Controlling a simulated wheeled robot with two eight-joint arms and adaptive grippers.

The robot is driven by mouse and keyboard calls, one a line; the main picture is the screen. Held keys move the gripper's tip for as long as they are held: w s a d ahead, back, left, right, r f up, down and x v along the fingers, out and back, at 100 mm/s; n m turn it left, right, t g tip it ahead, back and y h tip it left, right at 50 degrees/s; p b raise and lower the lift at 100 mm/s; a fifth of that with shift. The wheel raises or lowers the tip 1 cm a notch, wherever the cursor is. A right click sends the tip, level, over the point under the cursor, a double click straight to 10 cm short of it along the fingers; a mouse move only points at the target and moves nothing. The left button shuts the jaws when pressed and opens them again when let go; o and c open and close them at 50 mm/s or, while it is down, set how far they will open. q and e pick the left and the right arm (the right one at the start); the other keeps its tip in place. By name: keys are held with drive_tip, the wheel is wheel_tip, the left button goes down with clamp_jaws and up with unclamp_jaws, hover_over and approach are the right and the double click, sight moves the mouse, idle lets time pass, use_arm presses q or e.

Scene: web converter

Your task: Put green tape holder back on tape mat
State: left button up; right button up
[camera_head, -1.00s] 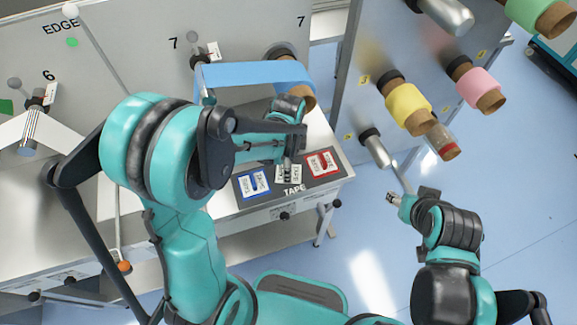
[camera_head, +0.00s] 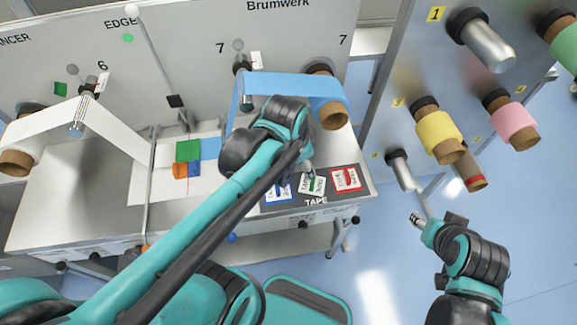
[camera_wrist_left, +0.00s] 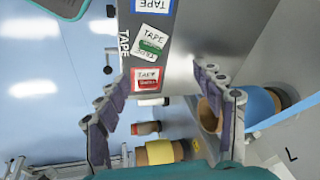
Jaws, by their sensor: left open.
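The dark tape mat (camera_head: 333,181) lies at the right end of the machine table. The green tape holder (camera_head: 314,187), a white card with a green strip, lies tilted in the mat's middle, between the blue holder (camera_head: 277,192) and red holder (camera_head: 346,179). In the left wrist view the green holder (camera_wrist_left: 151,42) sits beyond my left gripper (camera_wrist_left: 162,99), whose two fingers are wide apart and empty. In the head view my left wrist hides most of that gripper. My right gripper (camera_head: 415,218) hangs over the floor, right of the table; its jaw state is unclear.
A blue web (camera_head: 285,84) runs to a roll above the table behind my left wrist. An upright panel with yellow (camera_head: 437,130) and pink (camera_head: 512,118) rolls stands at the right. Colored sheets (camera_head: 187,150) lie left on the table.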

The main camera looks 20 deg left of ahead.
use_arm(q)
drive_tip(key=s+n+t, duration=0.1)
drive_tip(key=n, duration=0.1)
drive_tip(key=s+a+n+t, duration=0.1)
drive_tip(key=s+n, duration=0.1)
drive_tip(key=n, duration=0.1)
drive_tip(key=s+a+r+n+t, duration=0.1)
drive_tip(key=n, duration=0.1)
drive_tip(key=shift+s+n, duration=0.3)
drive_tip(key=shift+s, duration=0.05)
wheel_tip(320, 180, down, 8)
drive_tip(key=b, duration=0.8)
drive_tip(key=shift+f, duration=0.15)
